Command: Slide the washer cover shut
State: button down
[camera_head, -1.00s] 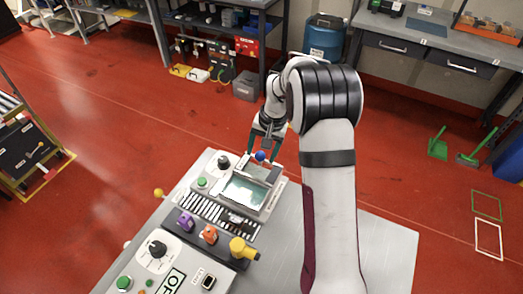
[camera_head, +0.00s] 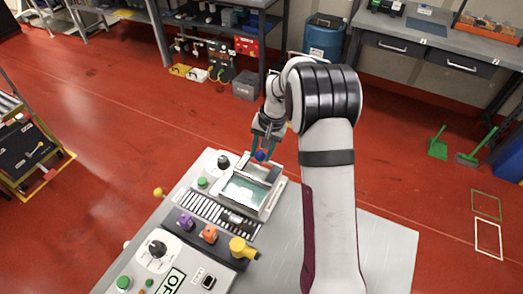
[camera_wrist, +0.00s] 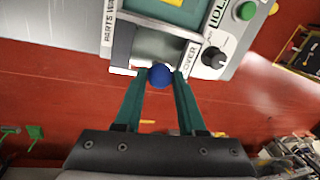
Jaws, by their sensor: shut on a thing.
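The parts washer (camera_head: 275,200) is a light grey box with a pale, greenish opening (camera_head: 243,191) in its top. Its cover (camera_head: 262,173) is a grey panel at the far end of that opening, leaving the nearer part uncovered. A round blue knob (camera_head: 261,155) sits at the cover's far edge. My gripper (camera_head: 262,153) is shut on the knob, reaching from the far side. In the wrist view the blue knob (camera_wrist: 160,75) lies between the two green fingertips, with the grey cover (camera_wrist: 160,46) just beyond. Lettering ending in "OVER" shows beside it.
A green button (camera_head: 203,182) and a black dial (camera_head: 223,162) stand left of the washer. Nearer are a striped slot row, purple (camera_head: 186,221), orange (camera_head: 209,234) and yellow (camera_head: 243,249) handles, and another control panel. The grey tabletop (camera_head: 385,255) at right is clear.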

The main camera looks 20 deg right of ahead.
dwell(0.9)
jog(key=s+a, duration=0.6)
jog(key=c, duration=0.5)
grip_release()
jog(key=shift+d, duration=0.1)
notch_tip(320, 180, up, 16)
send_over(247, 174)
jog(key=s+d, duration=0.2)
jog(key=s, duration=0.4)
jog(key=shift+w+a+f, duration=0.15)
jog(key=shift+w+f, duration=0.05)
jog(key=shift+w, duration=0.05)
